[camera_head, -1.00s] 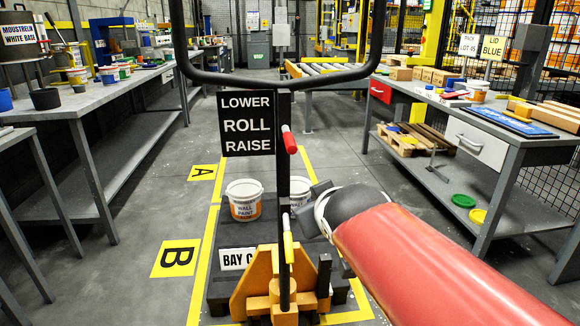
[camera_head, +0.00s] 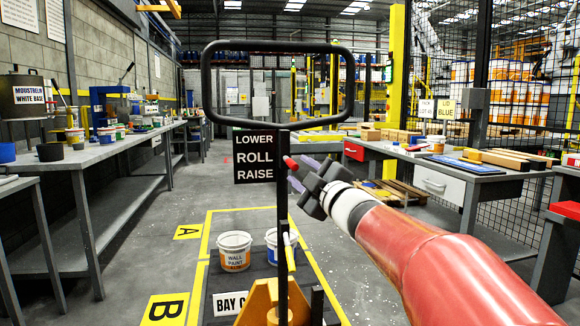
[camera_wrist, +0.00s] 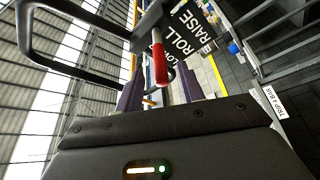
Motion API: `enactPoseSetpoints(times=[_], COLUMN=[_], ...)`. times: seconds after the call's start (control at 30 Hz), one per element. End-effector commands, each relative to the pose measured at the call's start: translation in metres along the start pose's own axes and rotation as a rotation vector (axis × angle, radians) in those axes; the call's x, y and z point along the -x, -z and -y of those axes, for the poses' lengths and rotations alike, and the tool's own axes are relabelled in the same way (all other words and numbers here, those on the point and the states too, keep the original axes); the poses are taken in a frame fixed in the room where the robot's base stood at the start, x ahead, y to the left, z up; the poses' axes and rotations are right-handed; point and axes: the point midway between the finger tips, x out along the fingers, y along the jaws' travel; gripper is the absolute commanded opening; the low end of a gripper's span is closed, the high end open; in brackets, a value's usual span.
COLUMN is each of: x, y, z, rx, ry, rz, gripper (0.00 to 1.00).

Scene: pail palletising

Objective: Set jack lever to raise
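The jack's black upright handle (camera_head: 282,220) stands in the middle of the head view. Its sign (camera_head: 255,157) reads LOWER, ROLL, RAISE from top to bottom. The red-gripped lever (camera_head: 290,163) juts from the post beside the sign, around the height of ROLL to RAISE; its exact setting is hard to tell. My gripper (camera_head: 304,173) is just right of the lever, fingers pointing at the post. In the wrist view the red lever grip (camera_wrist: 160,62) appears in the gap between the two spread fingers of my gripper (camera_wrist: 160,92). I cannot tell whether they touch it.
Two white pails, one labelled WALL PAINT (camera_head: 235,252), stand on the dark load in bay C behind the post. A yellow jack body (camera_head: 262,305) is below. Benches line the left (camera_head: 95,165) and right (camera_head: 470,180). The floor between left bench and jack is clear.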

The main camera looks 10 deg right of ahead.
Motion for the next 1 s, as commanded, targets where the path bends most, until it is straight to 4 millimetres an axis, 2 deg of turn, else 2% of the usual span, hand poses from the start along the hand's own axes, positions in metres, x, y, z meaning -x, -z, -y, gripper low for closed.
enactPoseSetpoints(times=[0.2,0.33,0.5,0.73,1.0], x=[-0.037,-0.053,-0.063,-0.063,-0.063], y=[0.0,0.0,0.0,0.0,0.0], z=[0.0,0.0,0.0,0.0,0.0], rx=[-0.001,-0.002,-0.002,-0.002,-0.002], ry=[0.001,0.0,0.0,-0.001,-0.001], rz=[0.001,0.001,0.002,0.002,0.003], gripper=[0.38,0.38,0.38,0.38,0.04])
